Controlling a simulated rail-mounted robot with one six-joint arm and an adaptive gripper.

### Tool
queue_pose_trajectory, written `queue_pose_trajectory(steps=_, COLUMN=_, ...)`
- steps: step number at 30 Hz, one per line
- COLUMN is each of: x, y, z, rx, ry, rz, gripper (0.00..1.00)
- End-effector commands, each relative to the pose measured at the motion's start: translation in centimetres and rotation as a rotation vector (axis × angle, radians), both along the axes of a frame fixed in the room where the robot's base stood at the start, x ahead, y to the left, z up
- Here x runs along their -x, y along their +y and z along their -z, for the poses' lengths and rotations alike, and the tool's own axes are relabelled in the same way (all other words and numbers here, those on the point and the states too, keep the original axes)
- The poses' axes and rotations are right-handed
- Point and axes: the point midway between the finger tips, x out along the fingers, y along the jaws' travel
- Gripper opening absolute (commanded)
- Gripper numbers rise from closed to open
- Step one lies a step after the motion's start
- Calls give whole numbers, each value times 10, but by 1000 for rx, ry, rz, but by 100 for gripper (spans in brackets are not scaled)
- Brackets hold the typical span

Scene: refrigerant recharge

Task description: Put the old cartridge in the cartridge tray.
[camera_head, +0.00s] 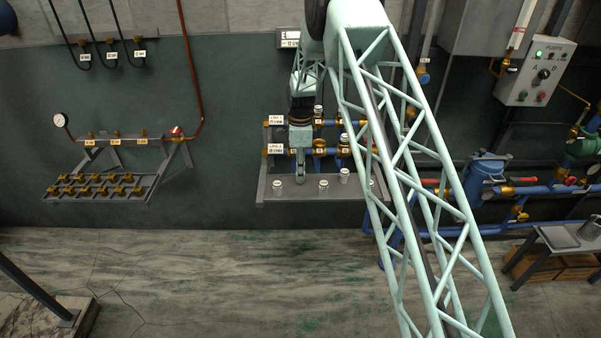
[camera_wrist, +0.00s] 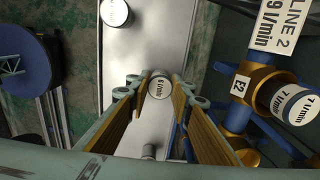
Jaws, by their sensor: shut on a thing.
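My gripper (camera_head: 301,180) points down over a grey shelf-like tray (camera_head: 300,196) on the back wall. In the wrist view its two fingers (camera_wrist: 160,80) are on either side of a white cylindrical cartridge (camera_wrist: 159,88) marked 6 l/min, and it is shut on it. The cartridge is at or close above the metal surface (camera_wrist: 165,35); I cannot tell whether it touches. Other white cartridges stand on the tray, one at the left (camera_head: 277,187) and others to the right of my gripper (camera_head: 323,186) (camera_head: 344,175).
Brass and blue pipe fittings with line labels (camera_head: 275,148) are just behind the tray. In the wrist view a brass holder (camera_wrist: 264,88) with a 7 l/min cartridge (camera_wrist: 291,103) is at the right, near my fingers. A rack of brass fittings (camera_head: 100,188) hangs further left.

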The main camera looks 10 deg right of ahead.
Motion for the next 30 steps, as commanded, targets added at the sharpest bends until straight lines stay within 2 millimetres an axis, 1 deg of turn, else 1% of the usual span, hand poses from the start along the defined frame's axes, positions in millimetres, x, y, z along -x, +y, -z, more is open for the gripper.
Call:
queue_pose_trajectory(steps=7, x=0, y=0, z=3, rx=0, ry=0, rz=0, gripper=9)
queue_pose_trajectory(steps=8, x=0, y=0, z=3, rx=0, ry=0, rz=0, gripper=21)
queue_pose_trajectory(steps=12, x=0, y=0, z=3, rx=0, ry=0, rz=0, gripper=34)
queue_pose_trajectory(steps=23, x=0, y=0, z=2, rx=0, ry=0, rz=0, gripper=34)
queue_pose_trajectory(steps=26, x=0, y=0, z=0, rx=0, ry=0, rz=0, gripper=34)
queue_pose_trajectory(steps=30, x=-1, y=0, z=-9, rx=0, ry=-2, rz=0, gripper=34)
